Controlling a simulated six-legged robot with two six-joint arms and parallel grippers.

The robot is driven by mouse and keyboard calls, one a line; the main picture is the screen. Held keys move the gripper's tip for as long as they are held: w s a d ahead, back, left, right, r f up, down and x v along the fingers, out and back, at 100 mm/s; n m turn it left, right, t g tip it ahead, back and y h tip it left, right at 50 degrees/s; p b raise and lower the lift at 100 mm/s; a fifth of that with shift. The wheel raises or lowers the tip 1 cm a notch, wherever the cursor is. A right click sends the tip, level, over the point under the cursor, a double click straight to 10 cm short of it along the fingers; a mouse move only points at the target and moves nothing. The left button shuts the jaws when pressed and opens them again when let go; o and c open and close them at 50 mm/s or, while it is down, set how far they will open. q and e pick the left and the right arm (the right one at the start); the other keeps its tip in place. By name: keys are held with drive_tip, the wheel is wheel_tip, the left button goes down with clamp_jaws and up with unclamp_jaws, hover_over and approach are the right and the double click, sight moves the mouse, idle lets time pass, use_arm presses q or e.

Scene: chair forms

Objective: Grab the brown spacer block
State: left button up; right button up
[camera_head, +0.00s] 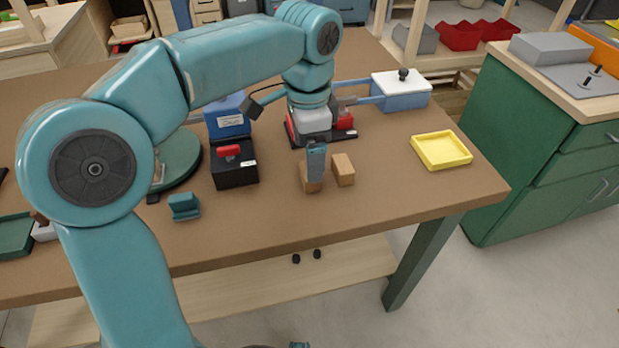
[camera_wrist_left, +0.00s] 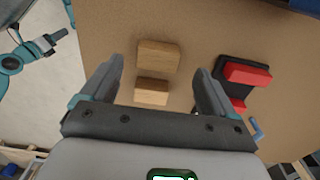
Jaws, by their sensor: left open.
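Two small brown wooden blocks stand side by side on the workbench. The left block (camera_head: 311,184) is partly covered by one of my left gripper's fingers in the head view; the right block (camera_head: 344,170) is clear. I cannot tell which is the spacer. My left gripper (camera_head: 329,146) is open and empty, pointing down over the blocks. In the left wrist view, one block (camera_wrist_left: 158,55) lies beyond the open fingers' gap and the other (camera_wrist_left: 151,92) lies between the fingers (camera_wrist_left: 158,75), with neither finger visibly touching it. My right gripper is not in view.
A red clamp-like piece on a black base (camera_wrist_left: 240,78) stands close beside one finger. A black box with a red handle (camera_head: 235,168) stands left of the blocks, and a yellow tray (camera_head: 441,150) right. The bench (camera_head: 400,195) is clear around the front edge.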

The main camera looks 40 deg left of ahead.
use_arm(q)
wheel_tip(320, 180, down, 5)
drive_tip(key=shift+d+f+b, duration=0.1)
drive_tip(key=shift+d+b, duration=0.05)
drive_tip(key=shift+b, duration=1.05)
drive_tip(key=shift+s, duration=0.1)
drive_tip(key=shift+c, duration=0.3)
drive_tip(key=c, duration=1)
